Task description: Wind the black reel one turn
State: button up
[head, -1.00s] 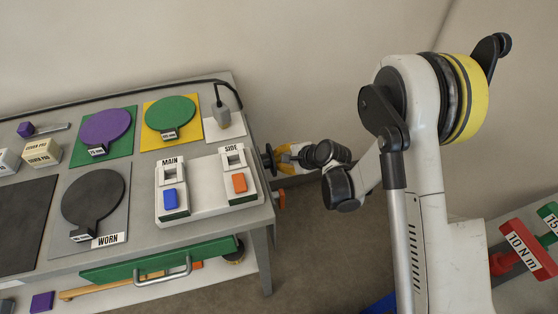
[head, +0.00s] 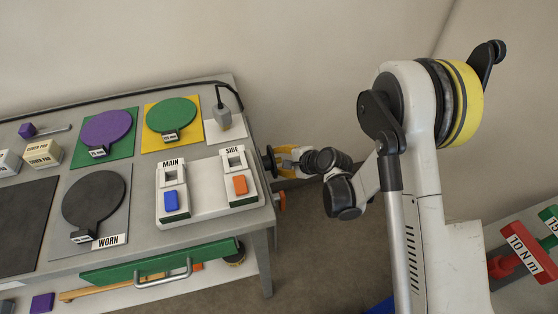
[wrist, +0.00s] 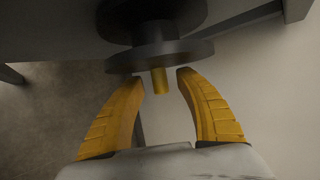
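The black reel (wrist: 190,53) is at the top of the wrist view, mounted under or beside the cart's edge. A short brass-coloured peg (wrist: 159,83) sticks out from its near disc towards me. My gripper (wrist: 161,77) is open, with one yellow finger on each side of the peg. Gaps show between the peg and both fingers, and the fingertips are close to the disc. In the head view the dark reel (head: 269,159) shows at the cart's right end, with my gripper (head: 282,158) right against that side. My wrist hides part of the fingers there.
The grey cart (head: 140,236) carries a white switch box (head: 207,211), coloured round pads and a black cable. An orange knob (head: 281,201) sticks out just below the reel. Torque-labelled red and green handles (head: 525,250) lie at right. The floor between is clear.

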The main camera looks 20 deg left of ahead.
notch_tip(320, 180, up, 10)
dwell(0.5)
